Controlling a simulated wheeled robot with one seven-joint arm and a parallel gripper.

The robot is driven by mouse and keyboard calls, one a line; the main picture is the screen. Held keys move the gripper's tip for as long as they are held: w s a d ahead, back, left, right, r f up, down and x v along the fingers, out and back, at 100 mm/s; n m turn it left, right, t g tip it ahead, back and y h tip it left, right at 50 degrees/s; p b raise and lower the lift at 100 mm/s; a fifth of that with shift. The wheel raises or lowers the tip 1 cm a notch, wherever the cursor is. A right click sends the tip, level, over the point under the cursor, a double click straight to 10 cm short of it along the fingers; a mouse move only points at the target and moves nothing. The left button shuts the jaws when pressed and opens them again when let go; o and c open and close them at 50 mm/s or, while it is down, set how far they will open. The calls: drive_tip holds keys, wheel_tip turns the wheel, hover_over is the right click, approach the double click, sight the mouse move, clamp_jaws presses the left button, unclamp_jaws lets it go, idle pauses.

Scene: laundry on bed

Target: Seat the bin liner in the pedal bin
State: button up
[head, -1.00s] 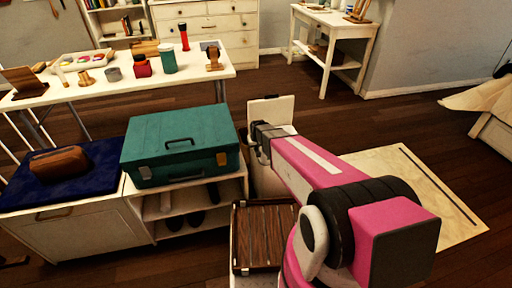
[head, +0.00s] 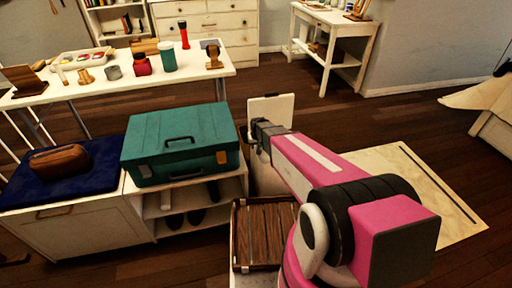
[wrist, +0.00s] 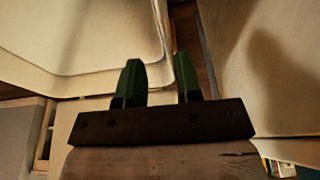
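The cream pedal bin (head: 268,180) stands on the floor right of the low cabinet, with its pale lid (head: 272,109) raised. My arm hides much of it in the head view. My gripper (head: 258,135) is at the bin's top, just below the lid. In the wrist view, the two green fingers of my gripper (wrist: 160,84) are apart, beside the corner of a pale, rounded-edged piece (wrist: 85,35). Its edge runs down between or just behind the fingers; I cannot tell if they touch it. I cannot tell the liner from the bin.
A teal case (head: 180,143) sits on the low cabinet left of the bin, close to my gripper. A slatted brown crate (head: 264,235) stands in front of the bin. A pale mat (head: 420,190) lies on the floor to the right.

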drive_tip(key=v, duration=0.9)
drive_tip(key=shift+r, duration=0.1)
drive_tip(key=s+d+r+g, duration=0.1)
drive_tip(key=s+d+r, duration=0.1)
drive_tip(key=s+d, duration=0.2)
drive_tip(key=s+d+r+m+g, duration=0.1)
drive_tip(key=s+d+r, duration=0.2)
drive_tip(key=s, duration=0.6)
drive_tip(key=s+d+r+m+g, duration=0.1)
drive_tip(key=s+d+r, duration=0.2)
drive_tip(key=s, duration=0.4)
drive_tip(key=shift+s+d+h, duration=0.2)
drive_tip(key=shift+d+h, duration=0.1)
drive_tip(key=shift+d, duration=0.5)
drive_tip(key=shift+r, duration=0.15)
drive_tip(key=shift+c, duration=0.3)
